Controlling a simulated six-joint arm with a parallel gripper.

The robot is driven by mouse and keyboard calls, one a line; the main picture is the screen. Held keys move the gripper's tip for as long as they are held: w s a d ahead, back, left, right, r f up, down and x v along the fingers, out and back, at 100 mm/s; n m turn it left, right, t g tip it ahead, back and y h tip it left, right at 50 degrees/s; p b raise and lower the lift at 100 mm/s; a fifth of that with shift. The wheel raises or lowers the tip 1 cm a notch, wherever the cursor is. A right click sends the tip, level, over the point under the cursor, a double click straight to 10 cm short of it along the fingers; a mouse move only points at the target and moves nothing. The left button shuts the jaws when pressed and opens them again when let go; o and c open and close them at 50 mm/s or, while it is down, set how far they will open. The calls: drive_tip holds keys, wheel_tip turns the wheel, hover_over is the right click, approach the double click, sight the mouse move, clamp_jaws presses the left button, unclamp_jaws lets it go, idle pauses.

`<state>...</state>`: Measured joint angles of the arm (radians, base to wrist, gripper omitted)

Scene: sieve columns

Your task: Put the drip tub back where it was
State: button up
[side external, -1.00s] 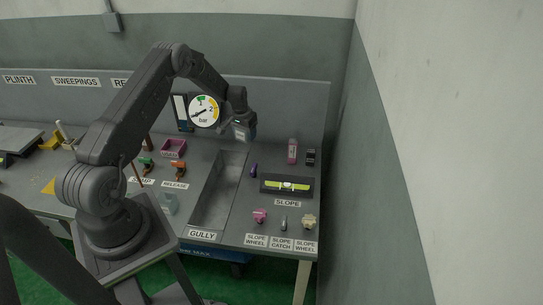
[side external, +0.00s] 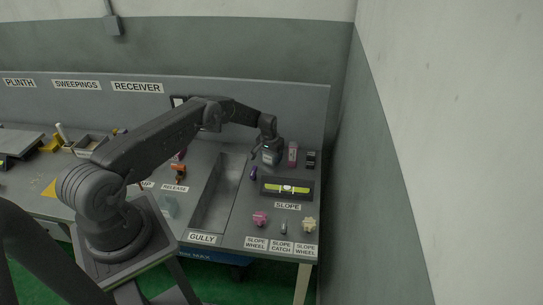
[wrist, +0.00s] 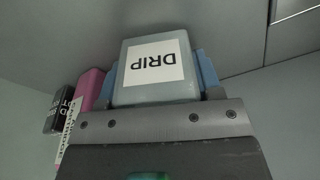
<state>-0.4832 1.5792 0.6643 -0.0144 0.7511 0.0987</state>
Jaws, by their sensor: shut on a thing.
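The drip tub (wrist: 155,72) is a pale grey-blue box with a white DRIP label, upside down in the wrist view. My gripper (side external: 269,155) is shut on it, with a blue finger pad on each side. In the side external view the drip tub (side external: 268,158) is a small pale patch under my gripper, low at the back right of the bench, just left of the pink-red bottle (side external: 292,154). I cannot tell whether the tub touches the bench top.
A black item (side external: 311,160) stands right of the bottle. A purple piece (side external: 253,173) and the SLOPE level (side external: 287,187) lie in front. The sunken gully (side external: 213,205) is to the left. Wheels and a catch (side external: 284,222) sit near the front edge.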

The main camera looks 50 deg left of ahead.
drive_tip(key=shift+f, duration=0.1)
drive_tip(key=o, duration=0.5)
drive_tip(key=shift+f, duration=0.1)
drive_tip(key=shift+c, duration=0.2)
drive_tip(key=o, duration=0.5)
drive_tip(key=shift+c, duration=0.2)
